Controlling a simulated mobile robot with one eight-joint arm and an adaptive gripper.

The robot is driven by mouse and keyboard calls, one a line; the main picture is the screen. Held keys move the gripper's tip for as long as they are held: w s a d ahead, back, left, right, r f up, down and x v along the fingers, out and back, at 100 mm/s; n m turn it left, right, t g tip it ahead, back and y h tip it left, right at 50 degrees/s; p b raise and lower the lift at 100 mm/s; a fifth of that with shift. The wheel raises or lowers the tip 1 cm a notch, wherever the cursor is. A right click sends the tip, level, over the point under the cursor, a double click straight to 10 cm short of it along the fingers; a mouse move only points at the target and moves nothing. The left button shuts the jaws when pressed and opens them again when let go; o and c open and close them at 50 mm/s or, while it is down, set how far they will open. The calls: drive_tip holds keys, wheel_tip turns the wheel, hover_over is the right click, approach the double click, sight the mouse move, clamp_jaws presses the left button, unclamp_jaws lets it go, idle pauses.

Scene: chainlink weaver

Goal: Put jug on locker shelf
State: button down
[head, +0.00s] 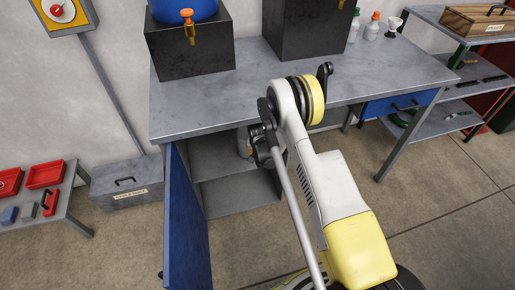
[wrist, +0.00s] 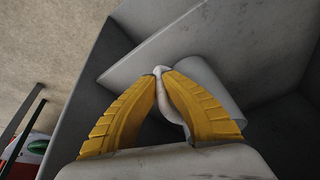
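The locker (head: 225,196) is the grey cabinet under the workbench, with its blue door (head: 185,220) swung open and a shelf (head: 222,167) across its inside. In the wrist view the yellow fingers of my gripper (wrist: 162,72) close around the pale handle (wrist: 164,102) of a light grey, rounded jug (wrist: 207,90). The jug is inside the locker, by the shelf board (wrist: 185,45); I cannot tell whether it touches it. In the head view my arm hides most of my gripper, and only a small grey part, perhaps of the jug, shows beside it.
The workbench (head: 290,65) carries a dark stand (head: 190,45) with a blue vessel, another dark block (head: 300,25) and small bottles. A low table with red trays (head: 45,174) and a grey box (head: 128,183) stand left. Shelving (head: 450,110) stands right.

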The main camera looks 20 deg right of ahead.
drive_tip(key=shift+s+r, duration=0.15)
drive_tip(key=shift+s, duration=0.1)
drive_tip(key=shift+f, duration=0.2)
drive_tip(key=c, duration=1.6)
unclamp_jaws()
